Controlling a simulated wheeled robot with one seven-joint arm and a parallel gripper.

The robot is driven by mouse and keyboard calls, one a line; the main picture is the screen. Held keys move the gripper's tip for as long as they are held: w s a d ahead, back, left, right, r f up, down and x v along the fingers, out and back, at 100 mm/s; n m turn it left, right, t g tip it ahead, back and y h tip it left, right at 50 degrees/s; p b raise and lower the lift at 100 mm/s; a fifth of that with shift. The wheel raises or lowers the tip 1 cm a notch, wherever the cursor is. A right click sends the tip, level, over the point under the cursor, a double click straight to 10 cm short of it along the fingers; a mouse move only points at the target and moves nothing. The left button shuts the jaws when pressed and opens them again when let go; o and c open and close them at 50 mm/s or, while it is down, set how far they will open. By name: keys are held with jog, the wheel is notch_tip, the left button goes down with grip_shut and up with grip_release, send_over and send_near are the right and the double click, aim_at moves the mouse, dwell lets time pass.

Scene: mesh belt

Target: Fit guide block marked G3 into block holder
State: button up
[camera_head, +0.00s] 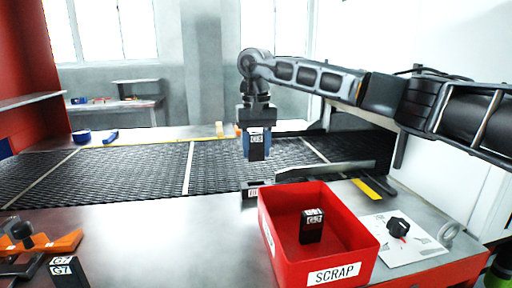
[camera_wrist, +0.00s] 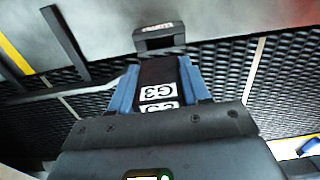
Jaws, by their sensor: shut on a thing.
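My gripper (camera_head: 257,150) has blue fingers shut on a dark guide block (camera_head: 257,151) with a white label, held upright in the air. The wrist view shows that block (camera_wrist: 158,75) marked G3 between the two blue fingers (camera_wrist: 160,88). The block holder (camera_head: 252,190) is a small dark piece with a white label at the belt-side edge of the metal table, below the held block. In the wrist view the holder (camera_wrist: 160,44) shows a dark opening just beyond the block's far end; the two look apart.
A red SCRAP bin (camera_head: 367,246) stands right of the holder with a dark labelled block (camera_head: 312,228) inside. A block marked G7 (camera_head: 66,272) and an orange tool (camera_head: 45,244) are at lower left. A knob (camera_head: 398,228) sits on a white plate. The table's middle is clear.

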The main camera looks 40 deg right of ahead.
jog(key=shift+f+b, duration=1.65)
jog(key=shift+f, duration=1.25)
jog(key=shift+f+b, duration=0.7)
jog(key=shift+f, duration=0.5)
jog(key=o, duration=1.3)
jog(key=shift+s, duration=0.1)
jog(key=shift+c, duration=0.2)
jog(key=shift+r, duration=3.95)
